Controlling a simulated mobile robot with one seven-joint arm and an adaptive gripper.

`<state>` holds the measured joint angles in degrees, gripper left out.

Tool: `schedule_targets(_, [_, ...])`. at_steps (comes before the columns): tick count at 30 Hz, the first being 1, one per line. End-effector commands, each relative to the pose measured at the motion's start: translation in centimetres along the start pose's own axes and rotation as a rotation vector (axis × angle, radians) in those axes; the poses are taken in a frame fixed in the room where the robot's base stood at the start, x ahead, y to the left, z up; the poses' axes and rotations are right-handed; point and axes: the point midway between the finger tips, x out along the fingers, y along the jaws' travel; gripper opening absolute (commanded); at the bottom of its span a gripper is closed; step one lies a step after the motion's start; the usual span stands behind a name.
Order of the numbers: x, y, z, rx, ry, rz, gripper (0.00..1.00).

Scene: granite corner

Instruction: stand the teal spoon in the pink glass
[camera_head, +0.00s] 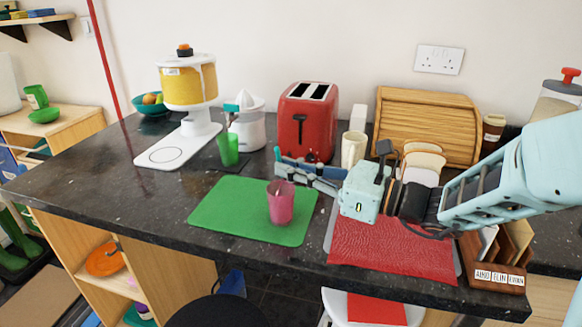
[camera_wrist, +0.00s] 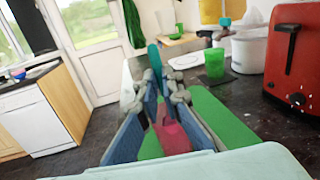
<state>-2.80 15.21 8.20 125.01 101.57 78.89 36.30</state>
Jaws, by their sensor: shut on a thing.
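The pink glass (camera_head: 281,205) stands upright on the green mat (camera_head: 232,212). It also shows in the wrist view (camera_wrist: 173,138), low between my fingers. My gripper (camera_head: 284,167) points left, above and just behind the pink glass in the head view. It is shut on the teal spoon (camera_wrist: 154,57), whose teal end sticks up beyond the fingertips in the wrist view. In the head view only a small teal piece of the spoon (camera_head: 278,153) shows at the fingertips. The rest of the spoon is hidden by the fingers.
A red toaster (camera_head: 307,122), a white juicer (camera_head: 247,128) and a cream cup (camera_head: 353,149) stand behind my gripper. A red mat (camera_head: 390,247) lies at right.

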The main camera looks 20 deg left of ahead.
Motion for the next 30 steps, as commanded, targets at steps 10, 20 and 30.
schedule_targets(10, [0.0, 0.0, 0.0, 0.0, 0.0, 0.0, 0.27])
schedule_targets(20, [-1.4, -0.1, 0.0, 0.0, 0.001, -0.003, 0.27])
schedule_targets(30, [-8.4, -0.2, 0.0, -0.001, 0.001, -0.006, 0.27])
